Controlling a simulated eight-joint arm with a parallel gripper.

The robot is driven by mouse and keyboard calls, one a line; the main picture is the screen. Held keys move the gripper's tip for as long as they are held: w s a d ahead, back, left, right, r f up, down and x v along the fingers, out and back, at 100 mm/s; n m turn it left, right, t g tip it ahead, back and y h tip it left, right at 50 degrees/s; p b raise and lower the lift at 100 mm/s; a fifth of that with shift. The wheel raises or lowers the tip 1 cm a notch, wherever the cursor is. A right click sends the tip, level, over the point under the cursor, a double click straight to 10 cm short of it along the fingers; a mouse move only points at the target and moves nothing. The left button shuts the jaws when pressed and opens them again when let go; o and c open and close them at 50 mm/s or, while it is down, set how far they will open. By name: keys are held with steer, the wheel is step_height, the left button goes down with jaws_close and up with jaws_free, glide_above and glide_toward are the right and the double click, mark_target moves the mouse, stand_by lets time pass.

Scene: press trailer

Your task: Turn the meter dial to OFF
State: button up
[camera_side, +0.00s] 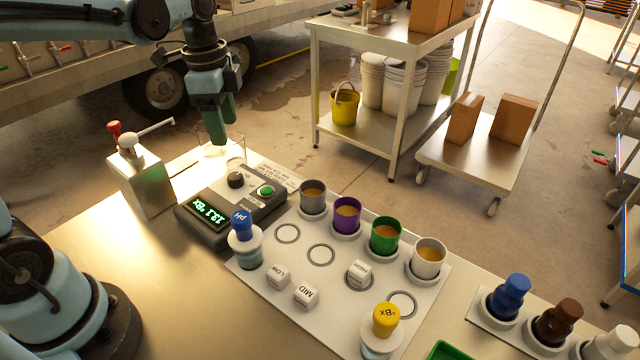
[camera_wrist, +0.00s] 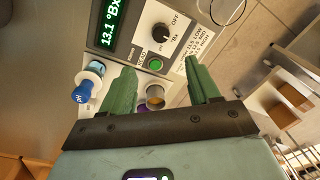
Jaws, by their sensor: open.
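The meter (camera_side: 212,218) is a dark box on the bench with a lit display reading 13.1 °Bx. Its dial (camera_side: 235,180) is a round black knob on the grey top panel. In the wrist view the dial (camera_wrist: 160,33) sits beside the labels OFF and °Bx; its pointer is too small to read surely, and the display shows °Bx. A green button (camera_wrist: 156,64) is next to it. My gripper (camera_side: 217,138) has green fingers and hangs above and behind the dial, apart from it. In the wrist view my gripper (camera_wrist: 158,67) is open and empty, with the dial beyond the fingertips.
A blue pH probe (camera_side: 241,226) stands in a holder at the meter's front. Several sample cups (camera_side: 385,234) and white blocks (camera_side: 305,296) sit on the plate to the right. A metal box with a red-topped lever (camera_side: 143,178) stands left. A clear glass (camera_side: 234,153) is behind the dial.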

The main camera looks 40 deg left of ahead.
mark_target(235, 176)
steer(key=shift+m+g, duration=0.3)
steer(key=shift+m, duration=0.3)
steer(key=f, duration=1.2)
steer(key=shift+w+a+f, duration=0.2)
steer(key=shift+w+a, duration=0.15)
steer(key=shift+c, duration=0.4)
steer(key=c, duration=1)
